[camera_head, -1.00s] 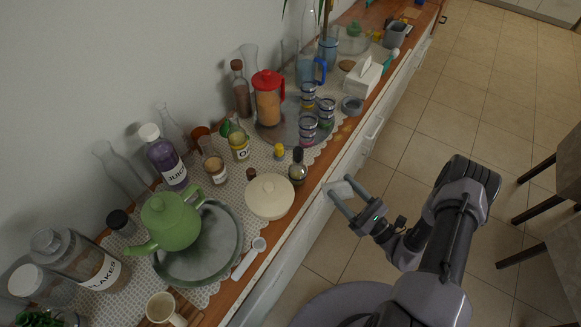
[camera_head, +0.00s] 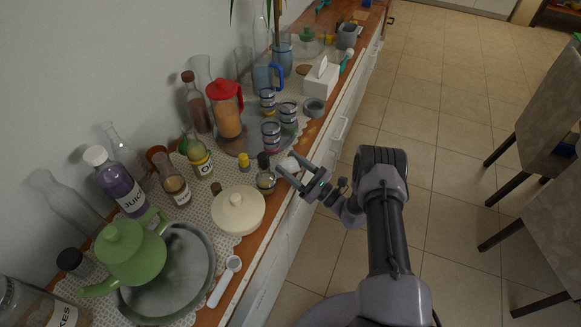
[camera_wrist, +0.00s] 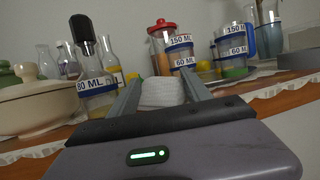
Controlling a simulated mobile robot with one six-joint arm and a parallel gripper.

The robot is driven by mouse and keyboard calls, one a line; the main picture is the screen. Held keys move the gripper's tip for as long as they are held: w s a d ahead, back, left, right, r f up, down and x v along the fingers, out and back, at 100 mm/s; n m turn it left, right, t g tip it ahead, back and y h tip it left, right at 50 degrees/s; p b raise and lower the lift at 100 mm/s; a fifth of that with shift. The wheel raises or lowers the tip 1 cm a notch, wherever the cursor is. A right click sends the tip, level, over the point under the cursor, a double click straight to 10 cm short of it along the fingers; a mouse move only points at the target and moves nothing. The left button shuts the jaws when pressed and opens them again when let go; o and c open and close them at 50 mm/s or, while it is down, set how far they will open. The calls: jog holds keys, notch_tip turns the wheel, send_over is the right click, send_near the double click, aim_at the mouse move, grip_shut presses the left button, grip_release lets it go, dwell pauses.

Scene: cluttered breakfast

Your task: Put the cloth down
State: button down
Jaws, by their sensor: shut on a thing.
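My gripper (camera_head: 284,171) is shut on a pale cloth (camera_wrist: 162,92), which shows between the two fingers in the wrist view. In the head view the cloth (camera_head: 288,164) is a small whitish patch at the fingertips. The gripper is at the front edge of the wooden counter (camera_head: 262,232), beside a small dark-topped bottle (camera_head: 265,180). I cannot tell whether the cloth touches the counter. The part of the cloth inside the jaws is hidden.
A cream lidded pot (camera_head: 238,211) stands left of the gripper. Measuring cups (camera_head: 271,133) and a red-lidded jar (camera_head: 226,112) stand on a round tray behind it. A tissue box (camera_head: 321,80) and grey bowl (camera_head: 314,107) are farther along. A narrow counter strip near the bowl looks clear.

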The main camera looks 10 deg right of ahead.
jog(key=shift+f, duration=0.1)
jog(key=c, duration=0.7)
grip_release()
jog(key=shift+o, duration=1.1)
